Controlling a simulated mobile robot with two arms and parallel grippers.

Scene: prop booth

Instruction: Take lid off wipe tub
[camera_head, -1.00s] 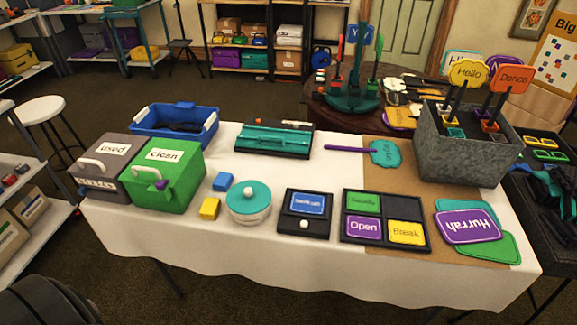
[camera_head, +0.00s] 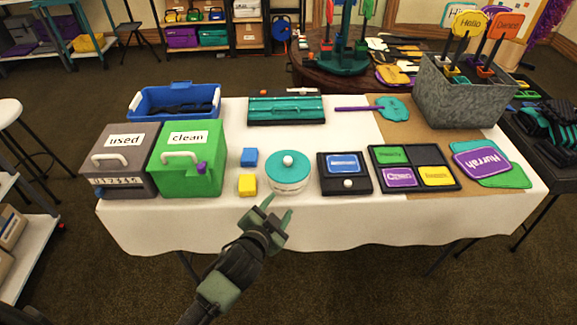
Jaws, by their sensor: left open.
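The wipe tub (camera_head: 289,187) is a short, round, clear-white tub on the white-covered table near its front edge. Its teal lid (camera_head: 272,171) is on top, with a white knob (camera_head: 288,160) in the middle. My left gripper (camera_head: 277,211) is open and empty, with green fingertips, in front of the table edge just below and left of the tub. It looks apart from the tub. My right gripper is not in view.
A yellow block (camera_head: 247,184) and a blue block (camera_head: 249,157) sit left of the tub. A green "clean" box (camera_head: 205,178) stands farther left. A black tray (camera_head: 359,185) with a blue card lies close on the right.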

